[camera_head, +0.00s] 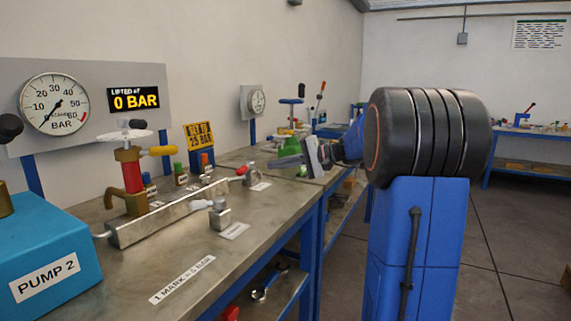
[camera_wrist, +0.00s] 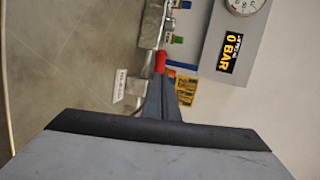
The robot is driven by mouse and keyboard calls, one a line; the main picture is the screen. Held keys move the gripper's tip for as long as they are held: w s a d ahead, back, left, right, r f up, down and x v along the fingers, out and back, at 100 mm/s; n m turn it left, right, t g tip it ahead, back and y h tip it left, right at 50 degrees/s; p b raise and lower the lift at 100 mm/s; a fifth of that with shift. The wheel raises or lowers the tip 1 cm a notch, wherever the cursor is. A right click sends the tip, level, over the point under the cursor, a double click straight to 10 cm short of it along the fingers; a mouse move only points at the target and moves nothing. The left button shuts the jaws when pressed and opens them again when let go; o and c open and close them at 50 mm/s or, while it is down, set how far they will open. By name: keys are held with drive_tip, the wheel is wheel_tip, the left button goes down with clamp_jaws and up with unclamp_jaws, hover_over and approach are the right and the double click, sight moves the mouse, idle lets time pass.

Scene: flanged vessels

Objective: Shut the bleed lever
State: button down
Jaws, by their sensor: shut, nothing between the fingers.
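A small valve block (camera_head: 252,178) stands on the bench with a red-tipped lever (camera_head: 243,170) lying low and pointing left. A white label (camera_head: 261,186) lies beside it, too small to read, so I cannot confirm it is the bleed lever. My gripper (camera_head: 272,163) is shut and empty, just right of and behind that lever. In the wrist view the red tip (camera_wrist: 160,61) appears just beyond my shut fingers (camera_wrist: 163,82); I cannot tell if they touch. A second lever with a white grip (camera_head: 202,204) sits on a nearer block (camera_head: 220,216).
A metal bar (camera_head: 165,213) and a brass-and-red valve (camera_head: 131,172) with a yellow handle stand left on the bench (camera_head: 215,260). The blue PUMP 2 box (camera_head: 45,262) is nearest. The display (camera_head: 133,100) reads 0 BAR. A yellow sign (camera_head: 198,136) stands behind. Open floor lies right.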

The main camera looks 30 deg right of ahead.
sight(243, 170)
drive_tip(key=x, duration=0.8)
drive_tip(key=shift+w+a, duration=0.15)
drive_tip(key=shift+w+a, duration=0.2)
drive_tip(key=shift+a, duration=0.4)
drive_tip(key=shift+w+a, duration=0.2)
drive_tip(key=shift+a, duration=0.4)
